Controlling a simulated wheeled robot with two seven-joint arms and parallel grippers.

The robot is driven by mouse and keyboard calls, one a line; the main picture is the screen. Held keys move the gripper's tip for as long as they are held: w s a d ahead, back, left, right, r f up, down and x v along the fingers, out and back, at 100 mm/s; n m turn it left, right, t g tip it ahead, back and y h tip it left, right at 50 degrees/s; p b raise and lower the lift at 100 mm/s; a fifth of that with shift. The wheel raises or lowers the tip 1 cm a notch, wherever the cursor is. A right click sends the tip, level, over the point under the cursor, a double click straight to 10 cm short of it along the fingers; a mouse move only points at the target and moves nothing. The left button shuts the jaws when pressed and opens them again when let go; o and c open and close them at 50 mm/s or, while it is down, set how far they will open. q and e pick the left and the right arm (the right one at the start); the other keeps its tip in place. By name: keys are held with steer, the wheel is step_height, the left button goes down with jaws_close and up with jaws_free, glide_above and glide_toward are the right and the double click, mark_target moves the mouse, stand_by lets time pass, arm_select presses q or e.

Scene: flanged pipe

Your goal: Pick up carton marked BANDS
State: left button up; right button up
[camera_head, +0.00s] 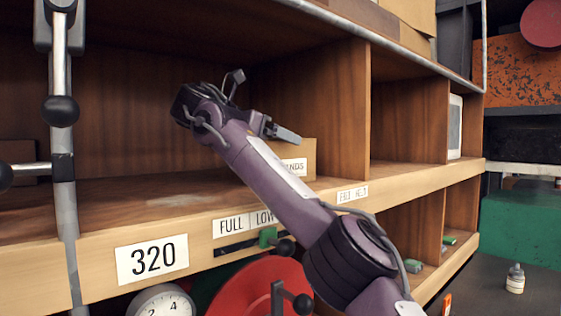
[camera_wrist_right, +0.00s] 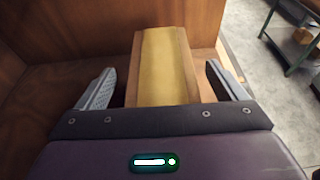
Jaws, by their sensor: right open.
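The carton marked BANDS (camera_head: 308,160) is a brown cardboard box in the middle compartment of the wooden shelf; my right arm covers part of it and of its label. In the right wrist view the carton (camera_wrist_right: 164,62) shows from above with a yellowish tape strip along its top. My right gripper (camera_head: 285,133) is open at the carton. In the wrist view its fingers (camera_wrist_right: 166,85) lie to either side of the carton, with a gap on each side. My left gripper is not in view.
The wooden divider (camera_head: 346,110) stands right of the carton. The shelf's front edge (camera_head: 205,231) carries labels, including 320. A metal post (camera_head: 64,190) with black knobs stands at left. A white panel-like object (camera_head: 455,127) sits in the right compartment.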

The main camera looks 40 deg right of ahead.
steer(key=shift+s+a+r, duration=0.1)
steer(key=shift+s+a, duration=0.05)
steer(key=shift+c, duration=0.8)
steer(key=c, duration=1.6)
